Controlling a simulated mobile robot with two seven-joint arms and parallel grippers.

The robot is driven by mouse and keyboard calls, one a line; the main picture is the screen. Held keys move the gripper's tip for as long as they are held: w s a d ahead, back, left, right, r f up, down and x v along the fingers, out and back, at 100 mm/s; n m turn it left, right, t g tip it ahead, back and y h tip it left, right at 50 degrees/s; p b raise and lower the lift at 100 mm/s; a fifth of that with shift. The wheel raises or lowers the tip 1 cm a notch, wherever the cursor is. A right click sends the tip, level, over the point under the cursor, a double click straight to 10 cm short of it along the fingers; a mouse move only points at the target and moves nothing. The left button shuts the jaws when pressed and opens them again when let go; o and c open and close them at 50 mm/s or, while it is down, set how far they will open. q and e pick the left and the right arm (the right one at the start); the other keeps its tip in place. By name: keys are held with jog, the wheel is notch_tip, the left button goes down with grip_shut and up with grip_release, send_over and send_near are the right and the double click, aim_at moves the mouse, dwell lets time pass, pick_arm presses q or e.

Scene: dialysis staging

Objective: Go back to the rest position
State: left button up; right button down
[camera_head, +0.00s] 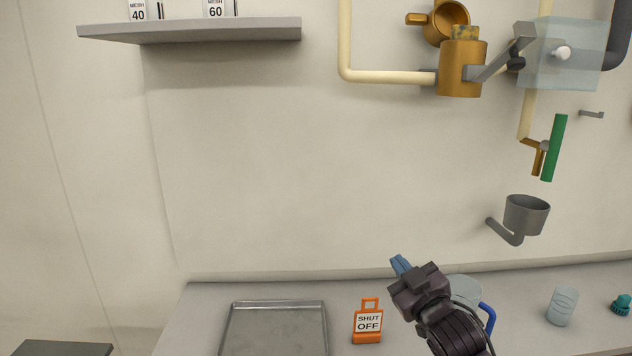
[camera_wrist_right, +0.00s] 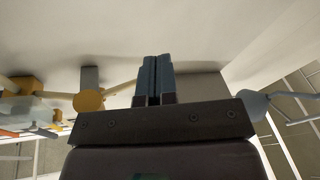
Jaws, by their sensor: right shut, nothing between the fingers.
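My right gripper (camera_head: 400,265) is raised above the counter in the head view, between the orange shut-off tag and a pitcher with a blue handle. Its blue fingers point up and to the left. In the right wrist view the two fingers (camera_wrist_right: 153,78) are pressed together with nothing between them. My left gripper is not in view.
The counter (camera_head: 200,320) holds a metal tray (camera_head: 275,330), the orange shut-off tag (camera_head: 368,322), the pitcher (camera_head: 466,290), a clear bottle (camera_head: 562,305) and a teal cap (camera_head: 621,303). Brass pipework (camera_head: 460,70), a grey cup holder (camera_head: 526,214) and a shelf (camera_head: 190,30) are on the wall.

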jog(key=s+d+f+m+g+h, duration=0.2)
jog(key=s+d+f, duration=0.1)
jog(key=s+f, duration=0.7)
jog(key=s+d+f+m+g+h, duration=0.2)
jog(key=s+d+f+m, duration=0.1)
jog(key=s+f, duration=0.7)
jog(key=s+d+f+m+g+h, duration=0.2)
jog(key=s+d+f, duration=0.3)
jog(key=s+f, duration=0.4)
notch_tip(320, 180, down, 3)
jog(key=shift+s+d+r+m+g, duration=0.2)
jog(key=shift+s+m+g, duration=0.1)
jog(key=shift+s+g, duration=0.1)
